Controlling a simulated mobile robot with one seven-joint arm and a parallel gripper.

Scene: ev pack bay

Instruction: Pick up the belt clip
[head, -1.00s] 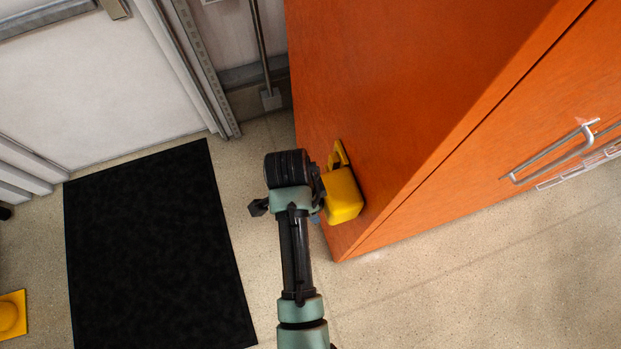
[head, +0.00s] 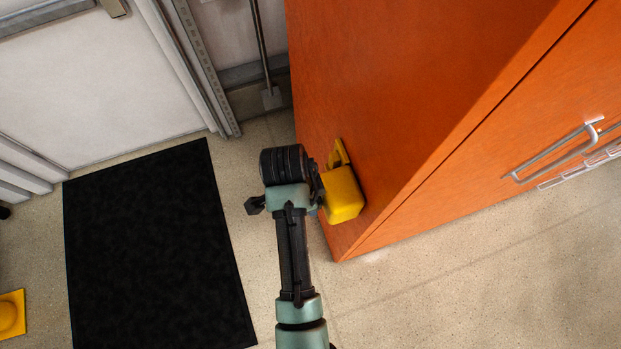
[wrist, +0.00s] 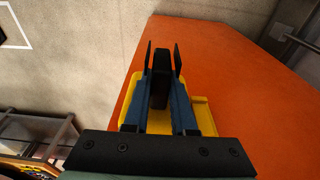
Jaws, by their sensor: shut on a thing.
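In the wrist view, a dark, upright block-like thing, which I take to be the belt clip (wrist: 160,78), stands between the blue fingers of my gripper (wrist: 163,58). The fingers are closed in on its sides. Behind and below it is a yellow holder (wrist: 197,112) on the orange cabinet side. In the head view the yellow holder (head: 343,196) sits low on that side, just right of my wrist. The clip is hidden there by my arm. I cannot tell whether the clip still touches the holder.
The orange cabinet (head: 400,100) fills the right, with a metal handle (head: 555,155) on its front. A black mat (head: 155,250) lies on the floor at left. A yellow domed thing (head: 10,315) is at the lower left. Pale floor is clear at the lower right.

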